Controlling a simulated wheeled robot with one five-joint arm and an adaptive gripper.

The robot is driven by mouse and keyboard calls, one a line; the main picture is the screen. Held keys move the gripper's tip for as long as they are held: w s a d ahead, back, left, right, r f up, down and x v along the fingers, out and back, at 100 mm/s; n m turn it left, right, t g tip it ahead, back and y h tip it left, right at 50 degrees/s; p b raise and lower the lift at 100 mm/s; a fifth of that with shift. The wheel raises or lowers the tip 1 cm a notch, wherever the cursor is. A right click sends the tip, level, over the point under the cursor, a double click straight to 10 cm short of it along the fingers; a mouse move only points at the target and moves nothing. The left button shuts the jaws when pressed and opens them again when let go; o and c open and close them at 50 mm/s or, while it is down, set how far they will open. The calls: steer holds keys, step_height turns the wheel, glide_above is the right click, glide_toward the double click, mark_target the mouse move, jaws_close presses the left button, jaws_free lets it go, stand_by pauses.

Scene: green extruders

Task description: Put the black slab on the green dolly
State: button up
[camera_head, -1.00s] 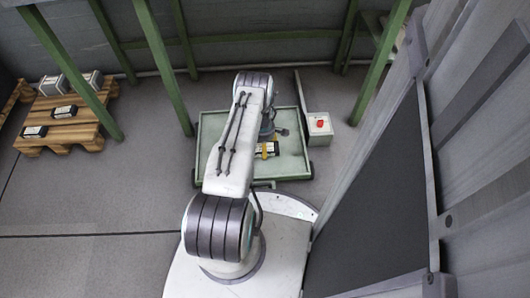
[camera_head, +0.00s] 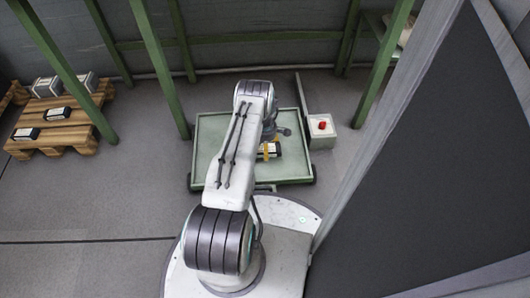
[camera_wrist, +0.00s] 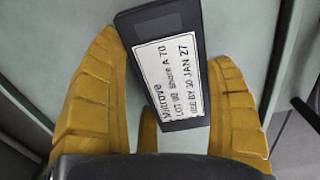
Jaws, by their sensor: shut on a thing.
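The black slab (camera_wrist: 170,72), with a white printed label, is between the yellow fingers of my gripper (camera_wrist: 166,50) in the wrist view. The fingers are shut on it and it lies slightly tilted in the picture. In the head view the slab (camera_head: 273,151) and the yellow fingers (camera_head: 265,151) are over the right part of the green dolly (camera_head: 209,150). My arm hides the middle of the dolly. The dolly's pale green deck (camera_wrist: 238,28) fills most of the background in the wrist view. I cannot tell whether the slab touches the deck.
A wooden pallet (camera_head: 75,130) with several labelled boxes stands at the left. A pale box with a red button (camera_head: 321,126) stands just right of the dolly. A large dark panel (camera_head: 440,190) rises close on the right. Green posts (camera_head: 160,70) stand behind.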

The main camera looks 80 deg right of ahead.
steer(key=shift+f+b, duration=0.35)
steer(key=shift+f, duration=0.75)
steer(key=shift+f, duration=0.1)
steer(key=o, duration=1.2)
step_height(320, 180, up, 8)
steer(key=p, duration=0.4)
steer(key=shift+r, duration=0.2)
step_height(320, 180, up, 4)
steer(key=p, duration=0.5)
steer(key=shift+a+f, duration=0.1)
steer(key=shift+f, duration=0.05)
